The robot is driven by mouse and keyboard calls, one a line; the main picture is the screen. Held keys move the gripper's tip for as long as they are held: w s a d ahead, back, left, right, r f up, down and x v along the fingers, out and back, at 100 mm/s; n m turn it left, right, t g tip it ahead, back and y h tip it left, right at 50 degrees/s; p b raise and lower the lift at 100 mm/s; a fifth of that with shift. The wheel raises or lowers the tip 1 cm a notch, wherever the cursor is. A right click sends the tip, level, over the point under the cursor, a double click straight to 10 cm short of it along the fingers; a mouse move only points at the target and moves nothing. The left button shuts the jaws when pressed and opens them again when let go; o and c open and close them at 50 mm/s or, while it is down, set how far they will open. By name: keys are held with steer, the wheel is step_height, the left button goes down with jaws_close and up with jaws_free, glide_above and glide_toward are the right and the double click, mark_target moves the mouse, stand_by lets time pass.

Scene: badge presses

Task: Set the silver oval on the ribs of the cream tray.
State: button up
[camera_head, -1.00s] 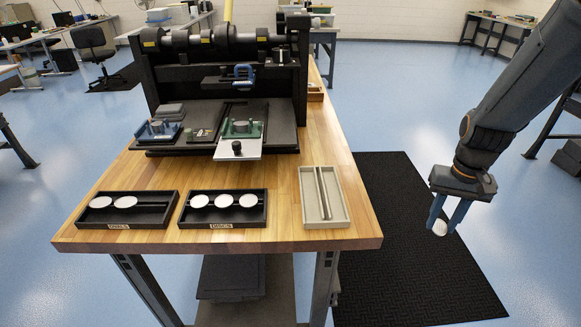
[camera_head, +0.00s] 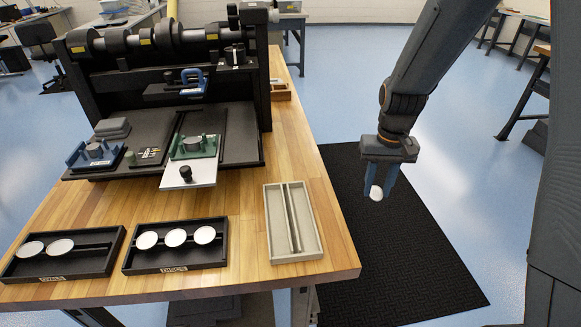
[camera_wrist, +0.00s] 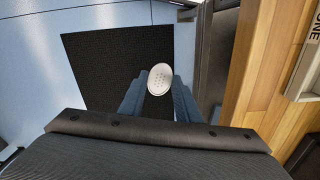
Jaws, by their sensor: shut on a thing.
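The silver oval (camera_head: 376,193) is held between the blue fingers of my gripper (camera_head: 379,186), off the right edge of the table and above the black floor mat. In the wrist view the oval (camera_wrist: 159,79) shows at the tips of the blue fingers, its pale face dotted. The cream tray (camera_head: 270,230) lies on the table at its right front, to the left of my gripper. It has raised ribs (camera_head: 293,217) running along its length, and no oval shows in it. A corner of the tray shows at the right edge in the wrist view (camera_wrist: 305,75).
The floor mat (camera_head: 425,255) beside the table is clear.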

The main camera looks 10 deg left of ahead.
steer(key=s+a+r+n+p, duration=0.2)
steer(key=s+a+r+p, duration=0.35)
steer(key=a, duration=0.55)
steer(key=s+a+r+n+p, duration=0.25)
steer(key=s+a+r, duration=0.45)
steer(key=a, duration=0.4)
steer(key=shift+m, duration=0.35)
steer(key=shift+s+d+f+b, duration=0.1)
steer(key=shift+s+f+b, duration=0.05)
steer(key=shift+f+b, duration=0.65)
steer(key=shift+s+a+f+b, duration=0.1)
steer(key=shift+s+f+b, duration=0.1)
steer(key=shift+f+b, duration=0.55)
steer(key=shift+s+d+f+b, duration=0.15)
steer(key=shift+f+b, duration=0.3)
steer(key=shift+f, duration=1.05)
steer(key=shift+s+p, duration=0.1)
steer(key=shift+p, duration=0.25)
steer(key=o, duration=1.1)
